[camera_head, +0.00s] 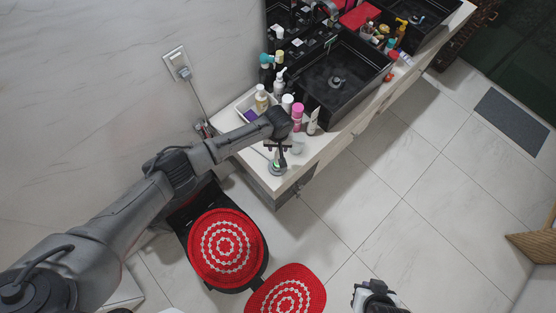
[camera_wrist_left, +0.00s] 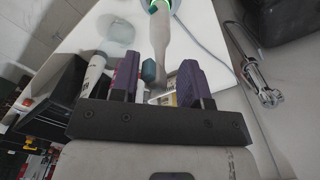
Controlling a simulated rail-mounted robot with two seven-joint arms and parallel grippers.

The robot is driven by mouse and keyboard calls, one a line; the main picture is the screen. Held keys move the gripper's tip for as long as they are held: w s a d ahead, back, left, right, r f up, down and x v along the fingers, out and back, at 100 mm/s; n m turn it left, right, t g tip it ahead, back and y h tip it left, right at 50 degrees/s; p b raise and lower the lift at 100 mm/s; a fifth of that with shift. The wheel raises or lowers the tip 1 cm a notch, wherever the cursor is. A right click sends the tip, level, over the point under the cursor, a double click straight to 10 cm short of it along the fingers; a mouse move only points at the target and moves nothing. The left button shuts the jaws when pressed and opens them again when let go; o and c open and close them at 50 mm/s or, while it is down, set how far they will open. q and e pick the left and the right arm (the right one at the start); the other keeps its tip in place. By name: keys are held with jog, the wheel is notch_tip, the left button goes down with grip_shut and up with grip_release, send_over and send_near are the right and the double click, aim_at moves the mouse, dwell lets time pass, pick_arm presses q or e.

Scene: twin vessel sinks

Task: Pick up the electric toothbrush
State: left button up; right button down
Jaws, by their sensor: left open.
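The electric toothbrush (camera_wrist_left: 161,38) stands pale and slim in the left wrist view, with a green-lit ring at its far end and a dark teal piece at its near end. In the head view its green-lit base (camera_head: 277,167) shows at the counter's near corner; the rest is largely hidden by my gripper. My left gripper (camera_head: 278,148) is above it, pointing down. In the left wrist view the open fingers (camera_wrist_left: 158,82) lie on either side of the toothbrush, with gaps visible. Part of my right arm's end (camera_head: 375,298) shows at the bottom edge; its jaws are unclear.
Bottles, a pink-capped one (camera_head: 297,111) and a white tube (camera_head: 313,121) stand close behind my left gripper. A glass (camera_head: 298,145) is just right of it. A black sink (camera_head: 345,80) is beyond. A cord (camera_wrist_left: 205,45) runs beside the toothbrush. Open floor lies right.

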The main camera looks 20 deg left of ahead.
pick_arm(q)
grip_shut()
dwell(0.4)
